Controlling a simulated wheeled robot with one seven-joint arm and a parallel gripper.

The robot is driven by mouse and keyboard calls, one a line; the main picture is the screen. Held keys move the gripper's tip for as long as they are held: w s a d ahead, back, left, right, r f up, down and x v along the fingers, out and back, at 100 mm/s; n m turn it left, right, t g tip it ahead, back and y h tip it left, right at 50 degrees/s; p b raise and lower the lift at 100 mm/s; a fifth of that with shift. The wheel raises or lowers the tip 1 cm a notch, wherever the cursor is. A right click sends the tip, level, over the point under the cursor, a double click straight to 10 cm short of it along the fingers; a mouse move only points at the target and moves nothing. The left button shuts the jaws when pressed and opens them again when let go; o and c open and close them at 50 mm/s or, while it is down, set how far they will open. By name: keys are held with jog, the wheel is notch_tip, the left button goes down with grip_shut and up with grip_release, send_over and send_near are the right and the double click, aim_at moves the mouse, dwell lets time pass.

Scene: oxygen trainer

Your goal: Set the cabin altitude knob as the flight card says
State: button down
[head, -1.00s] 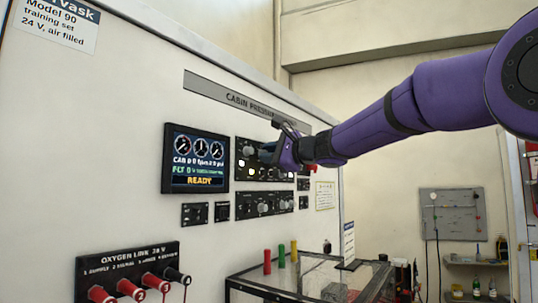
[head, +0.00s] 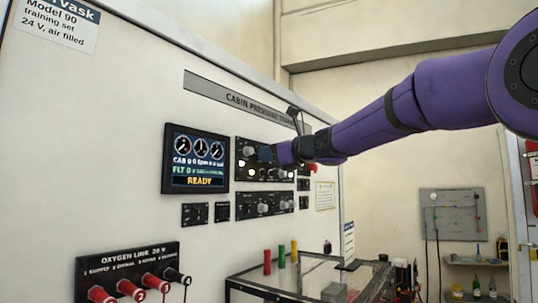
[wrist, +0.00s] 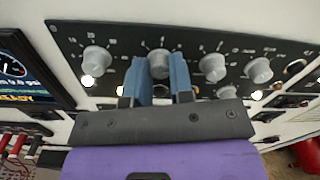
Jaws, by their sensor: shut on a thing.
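The upper control panel (head: 243,144) is dark and carries a row of several grey knobs. My gripper (head: 266,154) is at this panel. In the wrist view, its two blue fingers (wrist: 160,78) are shut on the second knob from the left (wrist: 159,62), one finger on each side. The knob's near part is between the fingertips, and its label is too small to read. The leftmost knob (wrist: 97,60) and the third knob (wrist: 213,67) stand free on either side. A white card (head: 348,240) stands at the glass-topped table; its text cannot be read.
A display (head: 195,158) left of the panel reads READY. A lower knob panel (head: 262,205) and small switches sit below. Red and black plugs (head: 130,290) project from the wall at lower left. The table (head: 300,280) bears coloured cylinders (head: 281,256).

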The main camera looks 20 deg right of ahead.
jog(key=shift+f+m, duration=0.15)
jog(key=shift+m, duration=0.45)
jog(key=c, duration=1)
grip_release()
jog(key=v, duration=1)
jog(key=shift+s+d, duration=0.3)
